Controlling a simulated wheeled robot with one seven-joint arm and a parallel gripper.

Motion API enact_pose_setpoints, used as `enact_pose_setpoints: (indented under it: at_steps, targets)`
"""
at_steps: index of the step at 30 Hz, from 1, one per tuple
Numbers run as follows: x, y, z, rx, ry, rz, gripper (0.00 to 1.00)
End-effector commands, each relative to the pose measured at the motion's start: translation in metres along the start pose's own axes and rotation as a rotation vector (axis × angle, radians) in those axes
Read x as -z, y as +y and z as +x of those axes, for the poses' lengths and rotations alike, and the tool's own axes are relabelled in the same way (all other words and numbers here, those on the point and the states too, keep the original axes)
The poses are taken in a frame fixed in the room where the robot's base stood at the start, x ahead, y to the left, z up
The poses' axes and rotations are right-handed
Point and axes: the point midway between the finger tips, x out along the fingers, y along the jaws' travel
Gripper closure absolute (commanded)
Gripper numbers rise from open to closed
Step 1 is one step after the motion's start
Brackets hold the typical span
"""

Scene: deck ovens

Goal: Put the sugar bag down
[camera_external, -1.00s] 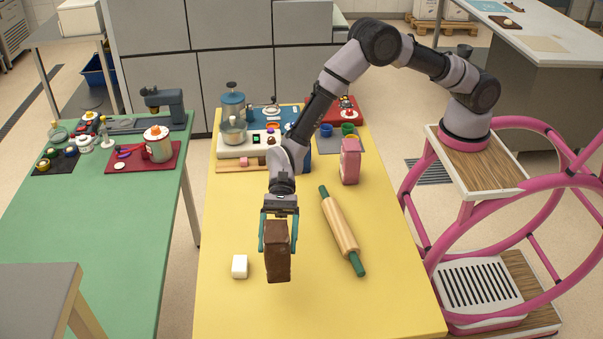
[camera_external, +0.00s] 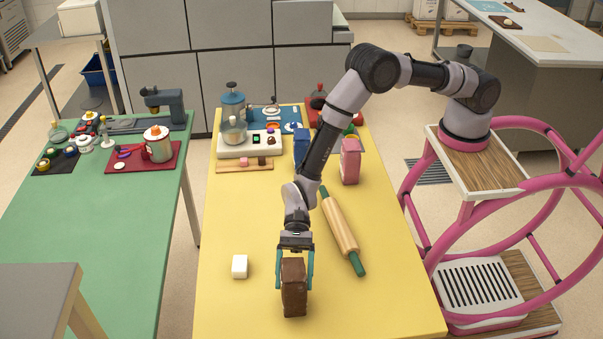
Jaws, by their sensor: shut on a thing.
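The sugar bag (camera_external: 293,290) is a brown upright block near the front of the yellow table (camera_external: 330,310). My gripper (camera_external: 295,268) is above it with its teal fingers on either side, shut on its upper part. The bag hangs upright or nearly so. I cannot tell whether its base touches the table.
A white block (camera_external: 240,267) lies to the left of the bag. A rolling pin (camera_external: 342,232) with green handles lies behind it to the right. A pink bag (camera_external: 350,162) stands farther back, near a blue one (camera_external: 301,147). The table's front right is clear.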

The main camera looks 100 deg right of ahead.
Motion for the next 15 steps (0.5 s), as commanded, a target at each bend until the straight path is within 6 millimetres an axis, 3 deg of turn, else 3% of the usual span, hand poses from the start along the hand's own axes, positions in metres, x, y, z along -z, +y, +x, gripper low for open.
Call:
enact_pose_setpoints:
  at_steps: [5,15]
  targets:
    - [0.017,-0.001,0.007,0.001,-0.003,-0.001,1.00]
    - [0.019,-0.001,0.008,0.001,-0.004,-0.001,1.00]
